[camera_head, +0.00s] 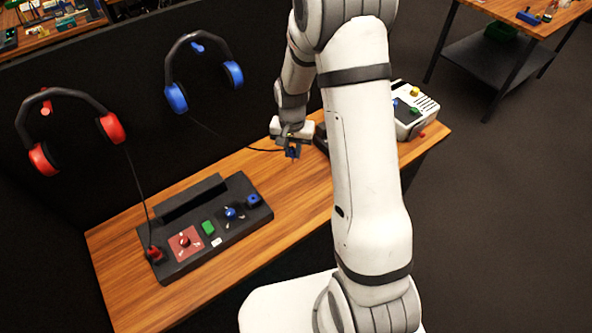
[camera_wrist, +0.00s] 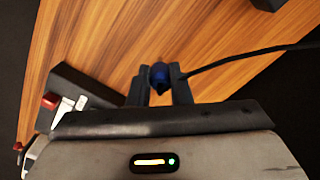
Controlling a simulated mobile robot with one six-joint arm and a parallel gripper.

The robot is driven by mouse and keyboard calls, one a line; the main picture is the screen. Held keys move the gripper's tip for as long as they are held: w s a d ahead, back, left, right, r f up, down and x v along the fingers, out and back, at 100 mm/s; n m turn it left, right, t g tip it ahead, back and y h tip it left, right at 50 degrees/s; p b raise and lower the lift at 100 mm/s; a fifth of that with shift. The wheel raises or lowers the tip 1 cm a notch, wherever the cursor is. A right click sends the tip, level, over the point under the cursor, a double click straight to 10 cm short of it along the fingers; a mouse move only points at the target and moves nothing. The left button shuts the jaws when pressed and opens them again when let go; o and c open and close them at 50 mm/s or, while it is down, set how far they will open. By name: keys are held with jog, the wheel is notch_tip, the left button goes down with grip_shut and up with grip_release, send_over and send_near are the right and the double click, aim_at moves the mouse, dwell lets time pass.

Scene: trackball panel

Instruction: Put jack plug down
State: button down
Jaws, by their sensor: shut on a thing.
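My gripper (camera_head: 292,150) is shut on the blue jack plug (camera_wrist: 159,76), which sits between the two dark fingers in the wrist view. It is held above the wooden table (camera_head: 290,190). A black cable (camera_wrist: 240,58) runs from the plug, and in the head view it leads up to the blue headphones (camera_head: 203,72) on the dark wall. The gripper is to the right of the dark trackball panel (camera_head: 225,238) and apart from it. The plug's tip is hard to make out in either view.
The panel has a red plug (camera_head: 154,254) at its left end and a blue socket (camera_head: 253,201) at its right. Red headphones (camera_head: 72,125) hang at left. A white box with buttons (camera_head: 415,108) stands behind my arm. Bare tabletop lies right of the panel.

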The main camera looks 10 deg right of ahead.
aim_at(292, 146)
jog(key=r+m, duration=0.1)
jog(key=m, duration=0.1)
jog(key=r+m, duration=0.2)
jog(key=m, duration=0.1)
jog(key=shift+w+a, duration=0.1)
jog(key=shift+w, duration=0.1)
jog(key=r+m, duration=0.1)
jog(key=m, duration=0.2)
jog(key=shift+w+r, duration=0.1)
jog(key=shift+r, duration=0.25)
jog(key=shift+m, duration=0.3)
notch_tip(292, 146, down, 10)
jog(key=shift+r+p, duration=0.2)
jog(key=shift+p, duration=0.95)
jog(key=shift+f, duration=0.1)
jog(key=shift+f, duration=0.1)
jog(key=shift+f+b, duration=0.4)
jog(key=shift+b, duration=0.15)
jog(key=shift+f, duration=0.2)
jog(key=c, duration=1.3)
grip_release()
jog(key=shift+r, duration=0.1)
